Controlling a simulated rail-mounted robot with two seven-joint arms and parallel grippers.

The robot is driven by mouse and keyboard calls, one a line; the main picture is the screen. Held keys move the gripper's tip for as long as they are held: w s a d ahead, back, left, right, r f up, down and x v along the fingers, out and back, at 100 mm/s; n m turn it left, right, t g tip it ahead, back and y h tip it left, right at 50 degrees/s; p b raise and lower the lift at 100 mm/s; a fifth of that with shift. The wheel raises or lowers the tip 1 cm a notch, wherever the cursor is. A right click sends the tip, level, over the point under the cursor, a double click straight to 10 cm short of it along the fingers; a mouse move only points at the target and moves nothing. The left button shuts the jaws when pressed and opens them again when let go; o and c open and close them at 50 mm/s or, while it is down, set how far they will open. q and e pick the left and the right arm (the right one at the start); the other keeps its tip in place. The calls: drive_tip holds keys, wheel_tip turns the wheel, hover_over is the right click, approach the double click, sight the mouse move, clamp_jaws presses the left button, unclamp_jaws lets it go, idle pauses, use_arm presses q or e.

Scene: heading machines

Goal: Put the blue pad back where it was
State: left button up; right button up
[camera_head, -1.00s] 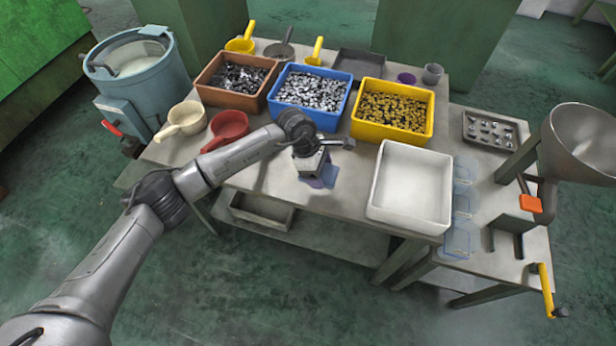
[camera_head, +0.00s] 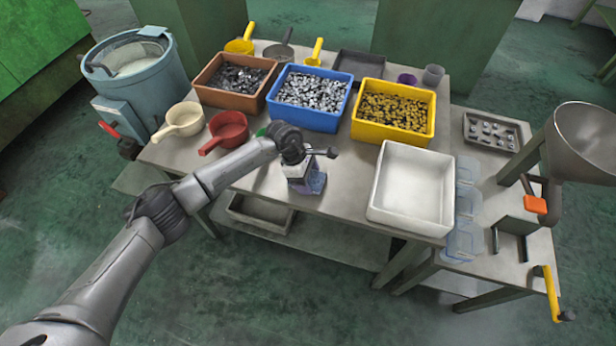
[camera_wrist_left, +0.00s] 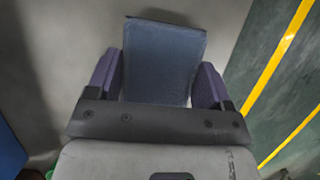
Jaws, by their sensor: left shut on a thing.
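The blue pad (camera_wrist_left: 165,60) is a flat blue-grey piece, seen between the two purple fingers of my left gripper (camera_wrist_left: 160,84) in the left wrist view. The fingers are shut on its two sides, and its far end sticks out past them. In the head view my left gripper (camera_head: 308,186) is at the front of the grey table, left of the white tray. The pad is mostly hidden there by the gripper. I cannot tell whether the pad touches the table. My right gripper is not in view.
The white tray (camera_head: 376,205) stands right of the gripper. Brown (camera_head: 205,92), blue (camera_head: 310,123) and yellow (camera_head: 392,137) bins of parts stand behind. A red scoop (camera_head: 229,129) is on the left. Clear bluish containers (camera_head: 464,240) line the right. The table's front edge is close.

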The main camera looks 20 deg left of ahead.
use_arm(q)
drive_tip(key=shift+f, duration=0.2)
drive_tip(key=o, duration=0.9)
drive_tip(key=shift+s+a, duration=0.1)
drive_tip(key=shift+r, duration=0.4)
drive_tip(key=p+v, duration=0.2)
drive_tip(key=v, duration=0.9)
drive_tip(key=shift+a+r, duration=0.15)
drive_tip(key=shift+r, duration=0.15)
